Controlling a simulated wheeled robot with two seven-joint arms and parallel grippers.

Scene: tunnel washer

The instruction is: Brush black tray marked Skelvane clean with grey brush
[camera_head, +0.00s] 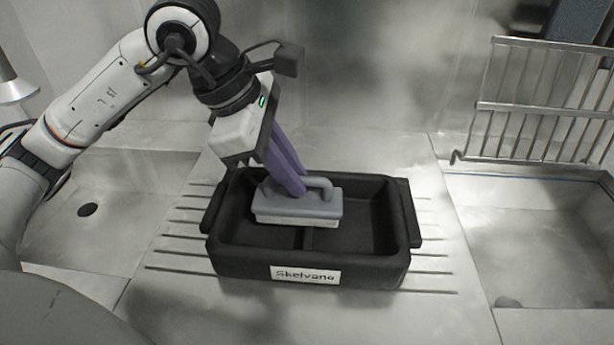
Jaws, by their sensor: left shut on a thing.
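The black tray (240,265) sits on the ribbed steel drainboard in the middle of the view. A white label reading "Skelvane" (305,275) is on its front wall. The grey brush (318,206), with a loop handle and pale bristles, is over the tray's interior toward the back left. I cannot tell whether the bristles touch the tray floor. My left gripper (296,186) has purple fingers and is shut on the brush's handle from above. Part of the handle is hidden by the fingers. My right gripper is not in view.
A sink basin with a drain hole (88,209) lies to the left. Another basin (540,240) lies to the right, with a metal wire rack (545,95) standing behind it. The drainboard in front of the tray (330,320) is clear.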

